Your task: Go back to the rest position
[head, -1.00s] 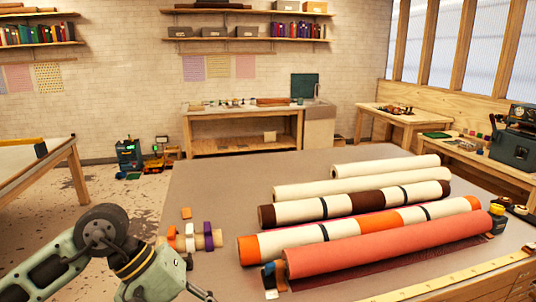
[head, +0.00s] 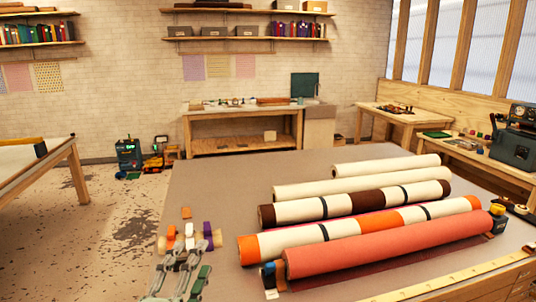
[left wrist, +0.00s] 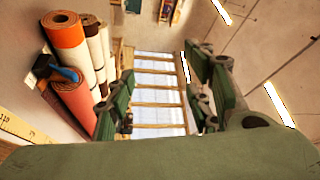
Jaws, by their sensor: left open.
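My left gripper (head: 181,268) is at the lower left of the head view, over the near left edge of the big table (head: 240,180). Its two fingers stand apart in the left wrist view (left wrist: 166,95), with nothing between them. On the table lie a coral roll (head: 385,243), an orange-banded cream roll (head: 365,222), a brown-banded cream roll (head: 355,203) and cream rolls (head: 350,180) behind them. Several roll ends also show at the left of the wrist view, clear of the fingers. My right gripper is not in view.
Orange, white and purple bands (head: 190,238) sit just beyond my left gripper, partly hidden by it. A yellow ruler (head: 460,283) runs along the near right edge. A yellow-and-black tape measure (head: 497,220) stands near the coral roll's right end.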

